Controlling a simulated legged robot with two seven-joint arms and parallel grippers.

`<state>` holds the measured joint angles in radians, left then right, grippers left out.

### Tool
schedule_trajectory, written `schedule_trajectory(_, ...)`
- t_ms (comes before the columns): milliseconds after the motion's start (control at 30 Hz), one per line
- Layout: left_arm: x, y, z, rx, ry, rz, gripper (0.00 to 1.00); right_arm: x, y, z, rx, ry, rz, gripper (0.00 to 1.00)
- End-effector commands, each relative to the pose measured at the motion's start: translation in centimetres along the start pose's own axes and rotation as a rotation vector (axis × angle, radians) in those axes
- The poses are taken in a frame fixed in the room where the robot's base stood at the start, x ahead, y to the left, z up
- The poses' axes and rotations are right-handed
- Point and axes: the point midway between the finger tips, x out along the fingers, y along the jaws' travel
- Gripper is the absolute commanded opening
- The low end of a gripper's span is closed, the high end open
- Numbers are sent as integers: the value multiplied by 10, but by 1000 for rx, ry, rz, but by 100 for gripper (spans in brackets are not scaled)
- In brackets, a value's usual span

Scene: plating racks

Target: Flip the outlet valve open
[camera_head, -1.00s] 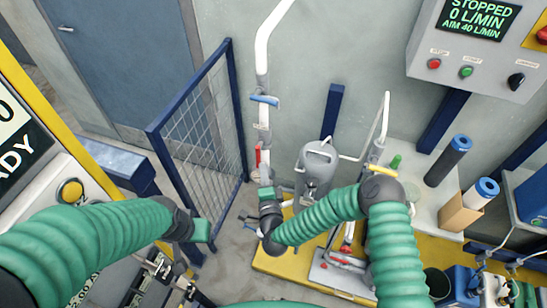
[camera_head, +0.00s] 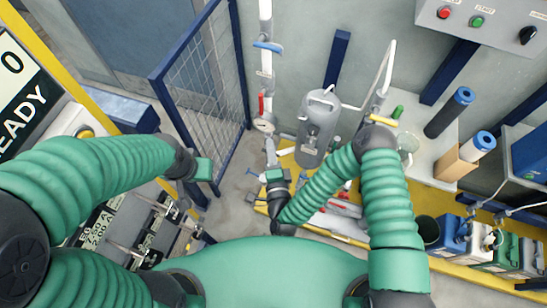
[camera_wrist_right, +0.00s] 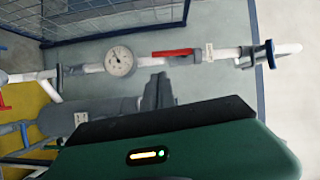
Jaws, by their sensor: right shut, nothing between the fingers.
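A white pipe (camera_head: 265,75) runs up the wall and carries a valve with a red lever (camera_head: 261,104). A round gauge (camera_head: 264,125) sits just below the lever. In the right wrist view the red lever (camera_wrist_right: 172,52) lies along the pipe, near the gauge (camera_wrist_right: 119,61). My right gripper (camera_head: 271,158) is shut and empty, below the gauge in the head view. Its fingers (camera_wrist_right: 158,88) appear apart from the lever in the wrist view. My left gripper (camera_head: 203,168) hangs by the mesh fence; its fingers are unclear. Which valve is the outlet is not readable.
A blue valve handle (camera_head: 268,46) is higher on the pipe. A grey vessel (camera_head: 320,128) stands right of it, with a yellow handle (camera_head: 384,121) beyond. A mesh fence (camera_head: 207,100) stands left. A control panel (camera_head: 485,22) is at upper right.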

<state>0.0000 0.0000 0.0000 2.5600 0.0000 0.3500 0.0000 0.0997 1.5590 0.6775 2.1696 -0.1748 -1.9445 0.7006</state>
Motion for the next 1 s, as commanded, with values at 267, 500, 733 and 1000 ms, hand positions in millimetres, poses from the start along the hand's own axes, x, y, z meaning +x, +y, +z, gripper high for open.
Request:
schedule_trajectory(267, -46, 0, -11, 0, 0, 0, 36, -44, -3, -3, 3, 2, 12, 0)
schedule_trajectory(500, -56, 0, -13, 0, 0, 0, 36, -54, 0, -1, 1, 2, 2, 0)
schedule_trajectory(733, -54, 0, -13, 0, 0, 0, 36, -54, 1, 0, 0, 1, 0, 0)
schedule_trajectory(1000, -53, 0, -12, 0, 0, 0, 36, -52, 1, 1, -17, -19, -1, 0)
